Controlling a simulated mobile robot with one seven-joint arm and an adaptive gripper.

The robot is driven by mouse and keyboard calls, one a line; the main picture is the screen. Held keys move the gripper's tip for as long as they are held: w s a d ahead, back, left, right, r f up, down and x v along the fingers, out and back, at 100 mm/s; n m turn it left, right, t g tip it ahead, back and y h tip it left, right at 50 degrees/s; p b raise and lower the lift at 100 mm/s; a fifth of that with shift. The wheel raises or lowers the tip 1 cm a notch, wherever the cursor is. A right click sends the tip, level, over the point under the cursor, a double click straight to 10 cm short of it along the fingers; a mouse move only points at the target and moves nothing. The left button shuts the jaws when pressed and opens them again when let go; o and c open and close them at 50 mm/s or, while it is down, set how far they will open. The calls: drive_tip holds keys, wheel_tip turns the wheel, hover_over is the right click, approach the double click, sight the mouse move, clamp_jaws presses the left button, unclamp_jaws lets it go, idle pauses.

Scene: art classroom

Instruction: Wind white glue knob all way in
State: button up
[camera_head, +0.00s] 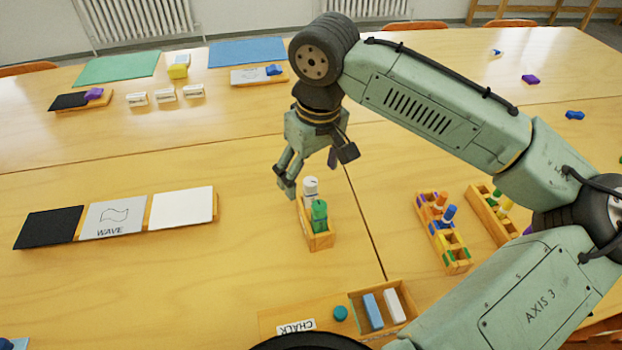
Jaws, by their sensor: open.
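A white glue stick (310,188) stands upright at the back of a small wooden holder (322,242) near the middle of the table. A green stick (319,214) stands in front of it in the same holder and hides part of it. My gripper (316,169) points down just above the white glue stick. Its fingers are spread apart to either side, and nothing is between them that I can see gripped. I cannot tell whether a finger touches the stick. The knob is too small to make out its setting.
A chalk box (398,297) is at the front. Wooden racks with coloured pieces (444,232) stand at right. A board with black, "WAVE" and white panels (115,218) lies at left. White blocks (165,95) and mats are at back left. Table around the holder is mostly clear.

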drive_tip(key=shift+f+b, duration=0.3)
drive_tip(key=shift+f, duration=0.25)
drive_tip(key=shift+c, duration=0.2)
drive_tip(key=c, duration=1.5)
drive_tip(key=n+p, duration=0.2)
drive_tip(key=n, duration=0.3)
drive_tip(key=shift+a+n+g+p, duration=0.1)
drive_tip(key=shift+n+g+p, duration=0.2)
drive_tip(key=shift+n+p, duration=0.1)
drive_tip(key=n, duration=0.5)
drive_tip(key=shift+n+g+y+p, duration=0.3)
drive_tip(key=shift+g+p, duration=0.05)
drive_tip(key=shift+g, duration=0.05)
drive_tip(key=o, duration=1.5)
